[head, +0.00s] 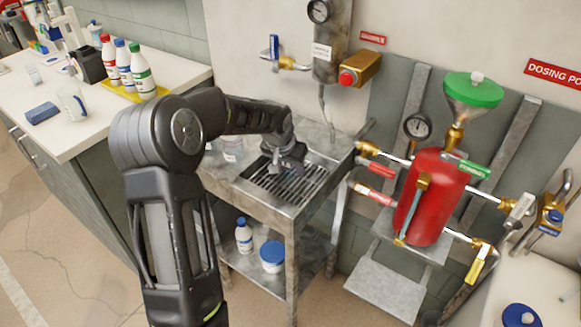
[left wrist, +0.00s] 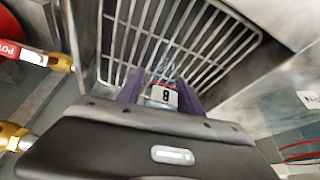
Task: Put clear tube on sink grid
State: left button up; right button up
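The sink grid (head: 275,188) is a rack of dark parallel metal bars set in the top of a steel stand. It fills the upper part of the left wrist view (left wrist: 150,38). My left gripper (head: 291,160) is over the far part of the grid. In the left wrist view its purple fingers (left wrist: 161,92) are closed on both sides of a small clear tube (left wrist: 163,70) with a white, red-edged label marked 8. The tube's clear end points toward the bars; I cannot tell whether it touches them. The tube is not distinguishable in the head view. My right gripper is not in view.
A gauge and valve hang on the wall behind the stand. A red tank (head: 432,195) with pipes and a green funnel (head: 473,90) stands close on the right. A white bottle (head: 243,238) and blue-lidded tub (head: 272,258) sit on the lower shelf.

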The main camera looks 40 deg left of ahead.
pick_arm(q)
jog(key=shift+o, duration=0.7)
jog(key=shift+r, duration=0.2)
jog(key=v, duration=1.2)
jog(key=shift+o, duration=0.2)
dwell(0.5)
